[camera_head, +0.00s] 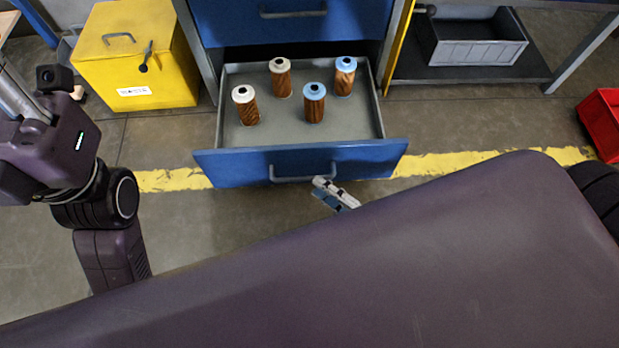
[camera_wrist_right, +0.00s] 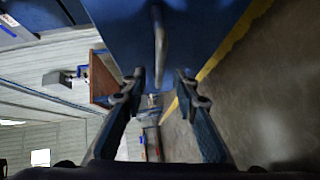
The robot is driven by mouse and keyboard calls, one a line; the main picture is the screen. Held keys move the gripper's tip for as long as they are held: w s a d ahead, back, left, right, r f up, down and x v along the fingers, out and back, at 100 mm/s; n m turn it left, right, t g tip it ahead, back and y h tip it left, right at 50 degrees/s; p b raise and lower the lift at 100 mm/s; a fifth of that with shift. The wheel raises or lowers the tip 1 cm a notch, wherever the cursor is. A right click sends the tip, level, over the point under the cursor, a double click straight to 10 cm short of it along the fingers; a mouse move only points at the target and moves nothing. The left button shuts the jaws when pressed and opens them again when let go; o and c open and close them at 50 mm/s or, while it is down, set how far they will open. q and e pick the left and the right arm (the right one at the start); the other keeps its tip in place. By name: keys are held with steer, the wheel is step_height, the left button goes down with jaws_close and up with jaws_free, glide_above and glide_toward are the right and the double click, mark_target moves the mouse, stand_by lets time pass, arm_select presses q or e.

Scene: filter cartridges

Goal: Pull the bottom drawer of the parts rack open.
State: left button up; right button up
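The blue bottom drawer (camera_head: 300,166) of the parts rack (camera_head: 290,25) stands pulled out, its grey inside showing. Several brown filter cartridges stand upright in it, two with white caps, such as this one (camera_head: 246,106), and others with blue caps, such as this one (camera_head: 314,103). The drawer's handle (camera_head: 302,178) is on its front and also shows in the right wrist view (camera_wrist_right: 159,45). My right gripper (camera_head: 329,188) is just below the handle's right end, partly hidden by my arm. In the wrist view its fingers (camera_wrist_right: 160,76) are apart, with the handle beyond them. My left gripper is out of view.
A yellow cabinet (camera_head: 135,65) stands left of the rack. A grey bin (camera_head: 472,42) sits on a low shelf to the right. A red crate (camera_head: 602,120) is at the right edge. Floor with a yellow line (camera_head: 450,161) lies before the drawer.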

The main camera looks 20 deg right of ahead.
steer(key=v, duration=0.5)
steer(key=shift+s+d+r, duration=0.1)
steer(key=shift+s+d, duration=0.1)
steer(key=shift+s, duration=0.15)
